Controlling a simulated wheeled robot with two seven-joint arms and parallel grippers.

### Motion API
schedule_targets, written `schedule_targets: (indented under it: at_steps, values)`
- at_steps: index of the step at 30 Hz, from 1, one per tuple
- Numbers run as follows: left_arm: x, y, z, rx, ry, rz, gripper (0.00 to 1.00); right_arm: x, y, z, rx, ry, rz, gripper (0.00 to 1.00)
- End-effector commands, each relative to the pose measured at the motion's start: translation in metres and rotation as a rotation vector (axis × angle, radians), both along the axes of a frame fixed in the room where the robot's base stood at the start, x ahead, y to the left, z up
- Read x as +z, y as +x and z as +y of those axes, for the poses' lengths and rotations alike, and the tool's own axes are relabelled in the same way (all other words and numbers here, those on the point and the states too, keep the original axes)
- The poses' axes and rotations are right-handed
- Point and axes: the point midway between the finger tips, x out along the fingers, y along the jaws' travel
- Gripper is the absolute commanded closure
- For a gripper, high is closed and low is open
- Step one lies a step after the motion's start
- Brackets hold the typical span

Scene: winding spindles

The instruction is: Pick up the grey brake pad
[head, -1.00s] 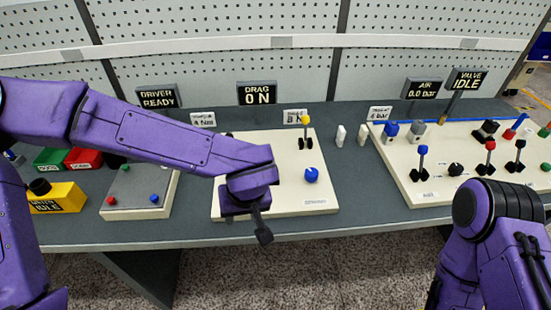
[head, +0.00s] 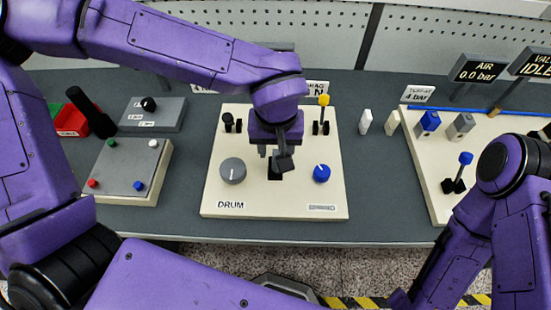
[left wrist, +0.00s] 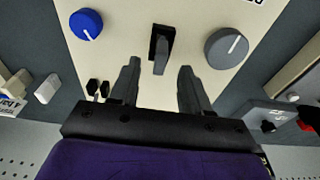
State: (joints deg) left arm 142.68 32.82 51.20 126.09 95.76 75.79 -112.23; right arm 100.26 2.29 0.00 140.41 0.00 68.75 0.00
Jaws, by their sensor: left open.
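A grey upright piece (left wrist: 161,55), which looks like the brake pad, stands in a black slot on the cream DRUM panel (head: 270,205). In the left wrist view it lies in line with the gap between my fingertips, slightly beyond them. In the head view the gripper largely hides it. My left gripper (head: 276,160) is open and empty above the middle of the panel, pointing down. Its two spread fingers also show in the left wrist view (left wrist: 159,68). I cannot tell the exact height gap. My right arm shows at right, but its gripper is out of view.
A grey knob (head: 233,170) and a blue knob (head: 321,173) flank the slot. A yellow-topped lever (head: 323,112) stands behind. A white block (head: 365,121) and a cream block (head: 392,122) stand right of the panel. A button box (head: 125,172) is at left.

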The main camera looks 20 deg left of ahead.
Motion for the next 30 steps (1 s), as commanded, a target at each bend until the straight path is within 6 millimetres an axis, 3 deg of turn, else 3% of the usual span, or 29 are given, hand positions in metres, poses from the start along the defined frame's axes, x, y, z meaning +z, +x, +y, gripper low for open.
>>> schedule_targets:
  at_steps: [9, 17, 18, 22, 30]
  values:
    - [-0.05, 0.008, 0.007, 0.003, 0.002, 0.003, 0.53, 0.0, 0.0, 0.0, 0.0, -0.001, -0.001, 0.47]
    - [-0.056, 0.009, 0.007, 0.004, 0.0, 0.0, 0.53, 0.0, 0.0, 0.0, 0.0, -0.001, -0.001, 0.47]
    - [-0.056, 0.009, 0.007, 0.004, 0.0, 0.0, 0.56, 0.0, 0.0, 0.0, 0.0, -0.001, -0.001, 0.47]
    - [-0.056, 0.009, 0.007, 0.004, 0.0, 0.0, 0.99, 0.0, 0.0, 0.0, 0.0, -0.001, -0.001, 0.47]
    - [-0.055, 0.009, 0.007, 0.004, 0.0, 0.0, 1.0, 0.0, 0.0, 0.0, 0.0, -0.001, -0.001, 0.47]
